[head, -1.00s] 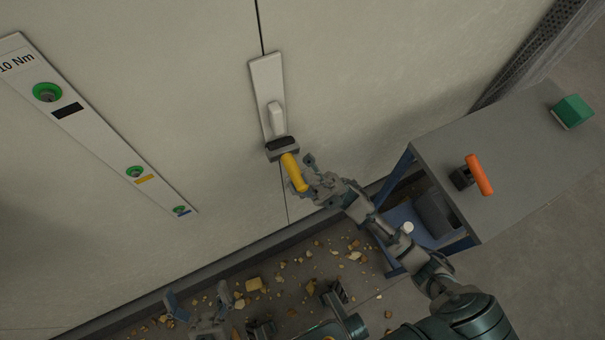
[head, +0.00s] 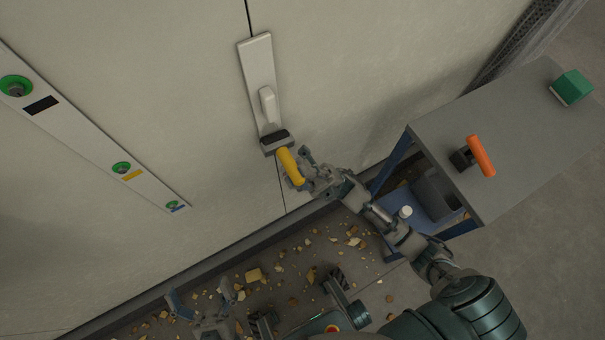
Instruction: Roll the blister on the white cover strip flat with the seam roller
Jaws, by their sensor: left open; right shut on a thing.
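The white cover strip (head: 256,62) runs over the wall seam. The blister (head: 267,103) is a raised white bump low on the strip. A tool with a yellow handle (head: 289,166) and a dark, grey-edged head (head: 275,141), apparently the seam roller, is at the strip's lower end, just below the blister. I cannot tell whether the head presses on the strip. My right gripper (head: 303,172) is shut on the yellow handle. My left gripper (head: 201,305) is open and empty at the bottom, low over the floor, away from the strip.
A grey cart (head: 500,125) at the right carries an orange-handled tool (head: 480,156) and a green block (head: 571,87). A white cup-like item (head: 405,211) is on its lower shelf. Crumbs litter the floor (head: 290,265). A panel with green-ringed fittings (head: 85,138) is on the left wall.

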